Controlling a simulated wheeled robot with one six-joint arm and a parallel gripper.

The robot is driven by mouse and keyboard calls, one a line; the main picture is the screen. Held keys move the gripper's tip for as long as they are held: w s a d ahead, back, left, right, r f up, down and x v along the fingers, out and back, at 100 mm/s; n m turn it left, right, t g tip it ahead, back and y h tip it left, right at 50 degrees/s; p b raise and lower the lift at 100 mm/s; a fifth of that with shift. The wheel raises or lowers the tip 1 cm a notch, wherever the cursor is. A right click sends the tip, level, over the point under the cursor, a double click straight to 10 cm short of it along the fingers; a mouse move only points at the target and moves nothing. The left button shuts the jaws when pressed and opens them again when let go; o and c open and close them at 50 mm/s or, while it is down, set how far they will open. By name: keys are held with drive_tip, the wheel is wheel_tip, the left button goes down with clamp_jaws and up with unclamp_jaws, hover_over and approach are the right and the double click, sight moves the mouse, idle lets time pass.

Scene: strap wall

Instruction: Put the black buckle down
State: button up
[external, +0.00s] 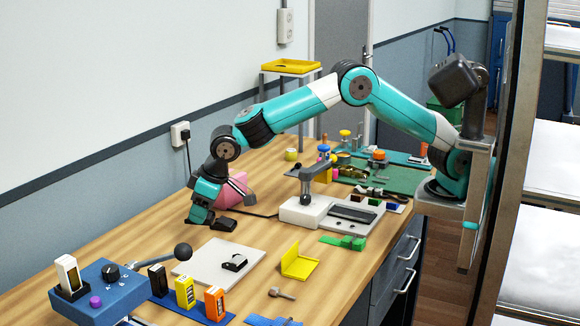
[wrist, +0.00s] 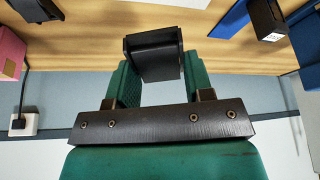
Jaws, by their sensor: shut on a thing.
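My gripper (external: 200,212) is low over the wooden bench near the wall, pointing down. In the wrist view its green fingers (wrist: 152,75) are closed on the sides of a black block-like piece, the black buckle (wrist: 153,52). The buckle also shows as a small dark shape at the fingertips in the external view (external: 197,216). I cannot tell whether it touches the bench top.
A small black piece (external: 224,224) lies just right of my gripper, and a pink block (external: 232,190) stands behind. A white board (external: 205,262) with a black clip (external: 235,262) lies in front. A blue control box (external: 100,290) stands front left.

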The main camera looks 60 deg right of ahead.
sight(200, 257)
wheel_tip(200, 257, down, 10)
drive_tip(key=shift+r+p, duration=0.1)
drive_tip(key=shift+p, duration=0.45)
drive_tip(key=shift+f, duration=0.25)
drive_tip(key=o, duration=0.9)
drive_tip(key=shift+o, duration=0.2)
